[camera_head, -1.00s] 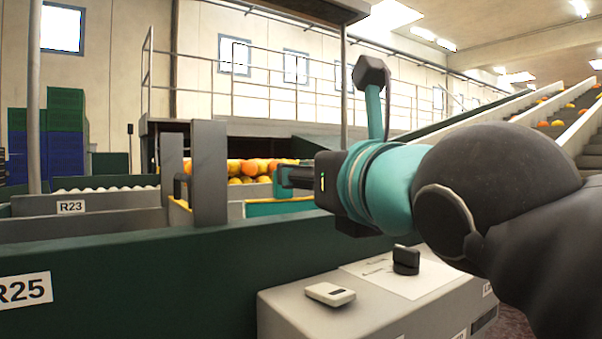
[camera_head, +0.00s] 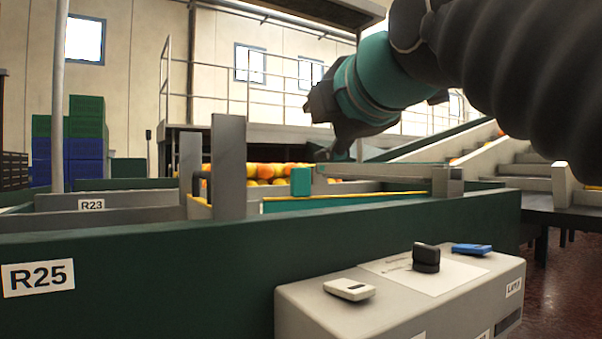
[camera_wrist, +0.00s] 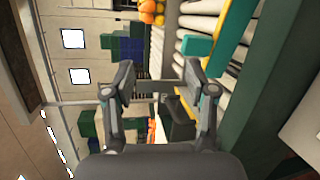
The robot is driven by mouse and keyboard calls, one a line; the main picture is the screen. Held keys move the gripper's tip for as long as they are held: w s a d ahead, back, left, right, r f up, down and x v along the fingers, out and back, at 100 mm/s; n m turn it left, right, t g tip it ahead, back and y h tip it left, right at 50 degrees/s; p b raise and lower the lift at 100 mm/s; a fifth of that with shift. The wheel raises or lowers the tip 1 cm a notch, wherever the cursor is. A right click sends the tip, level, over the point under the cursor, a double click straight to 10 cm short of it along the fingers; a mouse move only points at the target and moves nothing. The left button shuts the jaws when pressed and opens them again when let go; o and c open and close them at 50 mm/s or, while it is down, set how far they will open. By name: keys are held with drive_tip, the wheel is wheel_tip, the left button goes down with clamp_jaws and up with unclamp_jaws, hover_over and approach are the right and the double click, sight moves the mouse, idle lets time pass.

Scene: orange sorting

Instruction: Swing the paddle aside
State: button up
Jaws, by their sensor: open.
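A long teal panel with a yellow top edge (camera_head: 345,199) lies along the sorting lane behind the green wall; I take it for the paddle, but cannot be sure. A teal block (camera_head: 301,182) stands upright at its left part. In the wrist view a teal piece (camera_wrist: 197,45) lies across the lane's pale rollers, just beyond the right finger. My gripper (camera_head: 324,130) is above and behind the panel in the head view, apart from it. In the wrist view my gripper (camera_wrist: 160,82) has its fingers spread with nothing between them.
A long green wall (camera_head: 150,265) labelled R25 runs in front. Grey posts (camera_head: 229,165) rise left of the panel. Oranges (camera_head: 262,172) lie behind it. A grey cabinet (camera_head: 400,300) in front carries a white device (camera_head: 349,289), a black one and a blue one.

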sight(302, 169)
drive_tip(key=w+a+f+m, duration=0.1)
drive_tip(key=w+f+m, duration=0.1)
drive_tip(key=m, duration=0.4)
drive_tip(key=w+a+f+m+g, duration=0.1)
drive_tip(key=w+f+m, duration=0.1)
drive_tip(key=m, duration=0.5)
drive_tip(key=w+a+f+m+g, duration=0.1)
drive_tip(key=w+m, duration=0.3)
drive_tip(key=m, duration=0.3)
drive_tip(key=shift+w+f+h, duration=0.2)
drive_tip(key=shift+f+h, duration=0.2)
drive_tip(key=shift+c, duration=0.2)
clamp_jaws()
